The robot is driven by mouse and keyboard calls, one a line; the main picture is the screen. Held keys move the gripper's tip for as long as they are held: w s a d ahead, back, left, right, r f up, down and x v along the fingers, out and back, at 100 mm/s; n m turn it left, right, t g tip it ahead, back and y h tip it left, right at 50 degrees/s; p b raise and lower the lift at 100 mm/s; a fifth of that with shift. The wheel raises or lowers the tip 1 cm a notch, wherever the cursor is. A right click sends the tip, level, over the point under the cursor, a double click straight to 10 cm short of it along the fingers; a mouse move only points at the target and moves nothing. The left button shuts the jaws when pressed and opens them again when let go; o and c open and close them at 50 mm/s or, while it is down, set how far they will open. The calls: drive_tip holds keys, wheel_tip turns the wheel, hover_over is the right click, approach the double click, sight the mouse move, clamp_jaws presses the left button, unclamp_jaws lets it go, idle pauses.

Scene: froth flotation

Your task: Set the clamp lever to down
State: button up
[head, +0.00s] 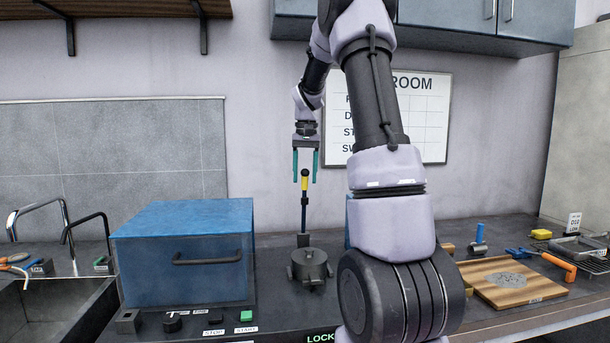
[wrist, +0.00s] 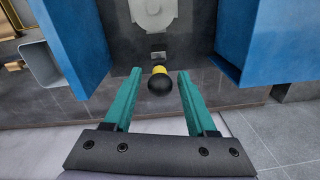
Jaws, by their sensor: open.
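The clamp lever (head: 304,198) stands upright on the bench behind a round dark clamp body (head: 309,266). It has a dark shaft, a yellow band and a black tip. My gripper (head: 306,180) points down just above the lever, open and empty, with one teal finger to each side of its top. In the wrist view the lever's black knob with its yellow band (wrist: 160,80) shows between the spread fingers of my gripper (wrist: 160,78). The fingers do not visibly touch it.
A blue box with a dark handle (head: 184,255) stands left of the clamp. Another blue block (wrist: 278,45) is close on the other side. A sink (head: 55,310) with taps is at far left. A wooden board (head: 490,292) with grey powder lies right. Start and stop buttons line the front.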

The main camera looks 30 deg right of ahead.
clamp_jaws()
idle(1.4)
